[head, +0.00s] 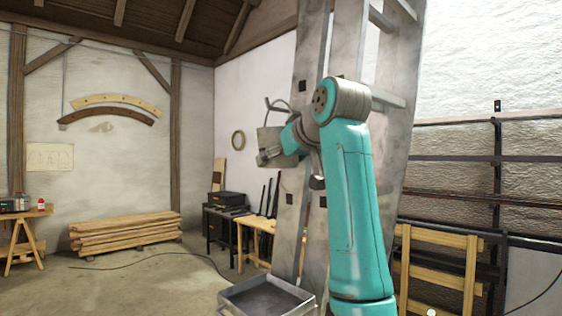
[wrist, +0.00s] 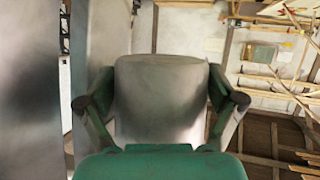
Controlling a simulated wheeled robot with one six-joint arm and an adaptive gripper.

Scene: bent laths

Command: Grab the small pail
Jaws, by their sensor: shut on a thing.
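The small pail (head: 268,138) is a grey metal vessel with a dark handle above it in the head view. My gripper (head: 270,154) is shut on it, and the pail is held up in the air in front of a tall grey frame. In the wrist view the pail (wrist: 160,95) fills the space between the two fingers of my gripper (wrist: 160,106), which reach along its left and right sides. The pail's inside is not visible. I cannot tell whether the pail touches the grey frame.
A tall grey frame with rungs (head: 398,60) rises close by. A shallow grey tray (head: 232,303) is low at the front. Stacked planks (head: 125,233), a wooden trestle (head: 20,240) and a dark table (head: 220,218) stand farther back. The floor at left is mostly clear, with a cable across it.

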